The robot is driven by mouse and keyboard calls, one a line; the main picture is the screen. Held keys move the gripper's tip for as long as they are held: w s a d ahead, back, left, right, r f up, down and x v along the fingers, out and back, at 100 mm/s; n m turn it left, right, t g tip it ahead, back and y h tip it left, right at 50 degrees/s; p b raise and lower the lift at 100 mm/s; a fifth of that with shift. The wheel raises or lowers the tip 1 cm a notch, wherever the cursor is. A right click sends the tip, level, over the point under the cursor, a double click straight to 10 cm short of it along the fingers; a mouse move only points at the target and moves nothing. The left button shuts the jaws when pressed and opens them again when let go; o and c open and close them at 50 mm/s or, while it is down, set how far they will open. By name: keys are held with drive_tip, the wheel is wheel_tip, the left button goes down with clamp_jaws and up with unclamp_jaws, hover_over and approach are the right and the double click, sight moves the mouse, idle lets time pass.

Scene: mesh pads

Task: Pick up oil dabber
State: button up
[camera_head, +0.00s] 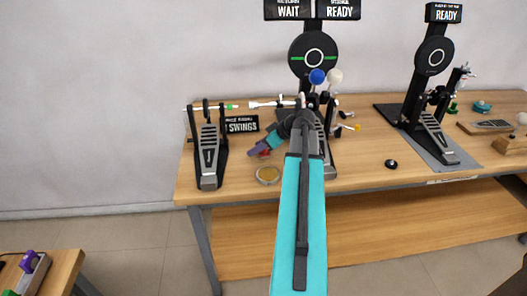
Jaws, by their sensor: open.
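Either could be the oil dabber; at this size I cannot tell which. My turquoise arm reaches up the middle of the view and bends down to the left at a dark joint. My small gripper (259,152) appears at that end, open, in front of both slim pieces and apart from them. Its fingers are too small to make out clearly.
A kick pedal (208,158) stands at left; another (325,150) is partly hidden behind my arm. A gold round dish (268,175) lies near the front edge. A SWINGS sign (241,124) stands behind my gripper. A pedal on a grey pad (436,140) is at right.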

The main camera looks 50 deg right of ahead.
clamp_jaws()
drive_tip(key=shift+r, duration=0.15)
drive_tip(key=shift+r+b, duration=0.5)
drive_tip(key=shift+r, duration=1.1)
drive_tip(key=s+b, duration=0.1)
drive_tip(key=s, duration=0.4)
drive_tip(key=s+a+r, duration=0.1)
drive_tip(key=s, duration=0.4)
drive_tip(key=s+b, duration=0.1)
drive_tip(key=s, duration=0.5)
drive_tip(key=shift+a+r+b, duration=0.3)
drive_tip(key=shift+a, duration=0.1)
drive_tip(key=shift+w, duration=0.1)
